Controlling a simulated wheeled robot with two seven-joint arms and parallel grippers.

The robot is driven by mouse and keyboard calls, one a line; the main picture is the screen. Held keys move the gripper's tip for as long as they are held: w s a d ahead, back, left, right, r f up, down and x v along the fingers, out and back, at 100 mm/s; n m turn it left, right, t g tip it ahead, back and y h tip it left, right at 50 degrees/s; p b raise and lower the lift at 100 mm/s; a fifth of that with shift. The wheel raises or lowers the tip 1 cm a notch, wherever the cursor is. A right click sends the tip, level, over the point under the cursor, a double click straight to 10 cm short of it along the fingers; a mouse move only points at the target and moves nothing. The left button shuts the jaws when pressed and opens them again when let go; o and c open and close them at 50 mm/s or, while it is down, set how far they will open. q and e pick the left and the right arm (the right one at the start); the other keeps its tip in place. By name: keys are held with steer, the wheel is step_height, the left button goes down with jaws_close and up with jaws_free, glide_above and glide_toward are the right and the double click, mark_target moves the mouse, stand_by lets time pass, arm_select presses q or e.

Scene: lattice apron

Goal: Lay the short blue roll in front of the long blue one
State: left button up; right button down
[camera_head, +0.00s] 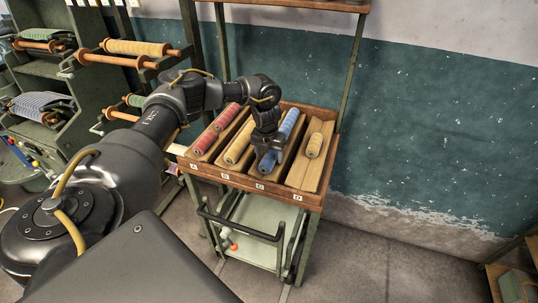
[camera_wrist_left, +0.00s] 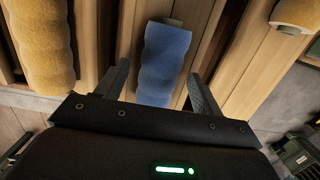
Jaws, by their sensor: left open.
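The long blue roll (camera_head: 289,122) lies in the trough marked C, its near end hidden behind my left gripper. The short blue roll (camera_head: 267,161) lies in the same trough, nearer the front edge and roughly in line with it. My left gripper (camera_head: 268,150) is right over the short roll, pointing down. In the left wrist view the short blue roll (camera_wrist_left: 165,60) shows between the two spread fingers of the gripper (camera_wrist_left: 158,85), with its lower part hidden by the gripper body. Whether the fingers touch it I cannot tell. My right gripper is not in view.
The wooden tray (camera_head: 252,188) on the trolley has troughs marked A to D. Red rolls (camera_head: 206,142) lie in A, a yellow roll (camera_head: 238,145) in B, and a short yellow roll (camera_head: 314,145) in D. A rack (camera_head: 90,75) with more rolls stands left.

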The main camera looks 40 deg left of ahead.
mark_target(269, 156)
arm_select(q)
steer(key=shift+r+b, duration=0.3)
steer(key=shift+r, duration=0.2)
steer(key=r, duration=0.1)
steer(key=r+b, duration=0.1)
steer(key=r, duration=0.1)
steer(key=r+b, duration=0.1)
steer(key=r, duration=0.1)
steer(key=shift+s+d+r, duration=0.15)
steer(key=shift+s, duration=0.15)
step_height(269, 156, up, 6)
steer(key=shift+s, duration=0.4)
steer(key=shift+d, duration=0.1)
